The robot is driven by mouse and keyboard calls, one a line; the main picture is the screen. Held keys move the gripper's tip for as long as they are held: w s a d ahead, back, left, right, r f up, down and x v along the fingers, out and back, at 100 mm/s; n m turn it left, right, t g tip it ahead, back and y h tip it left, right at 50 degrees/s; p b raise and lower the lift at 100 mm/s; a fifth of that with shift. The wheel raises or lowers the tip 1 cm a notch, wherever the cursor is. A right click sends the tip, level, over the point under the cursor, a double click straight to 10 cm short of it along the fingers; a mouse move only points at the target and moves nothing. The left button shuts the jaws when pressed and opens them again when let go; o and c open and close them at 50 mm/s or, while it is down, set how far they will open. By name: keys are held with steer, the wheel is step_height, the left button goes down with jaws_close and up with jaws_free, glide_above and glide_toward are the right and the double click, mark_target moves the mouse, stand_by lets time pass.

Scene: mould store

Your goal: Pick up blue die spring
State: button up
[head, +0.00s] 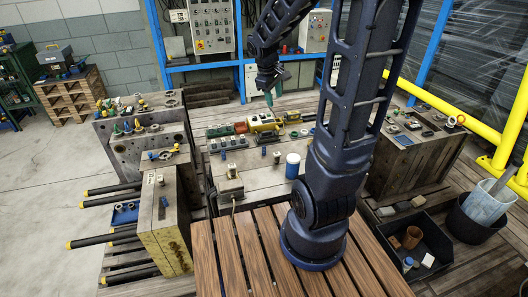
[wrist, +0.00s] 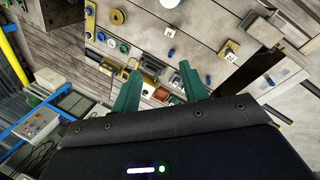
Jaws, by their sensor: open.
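In the wrist view, one blue spring (wrist: 171,52) stands beyond the fingertips and another (wrist: 208,80) is just right of the right finger. I cannot tell which is the task's spring. My gripper (head: 268,98) hangs above the back of the table, apart from the springs. In the wrist view its two green fingers (wrist: 160,80) are spread, with nothing held between them.
A row of green, yellow and red boxes (head: 262,123) lies along the table's back. A mould block with small parts (head: 145,118) stands left. A black bin (head: 415,245) sits right.

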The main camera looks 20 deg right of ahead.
steer(key=w+a+f+n+g+h, duration=0.1)
steer(key=w+a+f+n, duration=0.1)
steer(key=w+f+n, duration=0.55)
steer(key=n, duration=0.2)
glide_toward(263, 147)
steer(key=shift+n+g+h, duration=0.25)
steer(key=shift+g+h, duration=0.15)
steer(key=x, duration=0.3)
steer(key=a+x, duration=0.1)
steer(key=x, duration=0.1)
steer(key=shift+w+d+f, duration=0.2)
steer(key=shift+w+f, duration=0.2)
steer(key=shift+f, duration=0.1)
steer(key=shift+x, duration=3)
steer(key=shift+w+d+r, duration=0.1)
steer(key=shift+w, duration=0.05)
jaws_close()
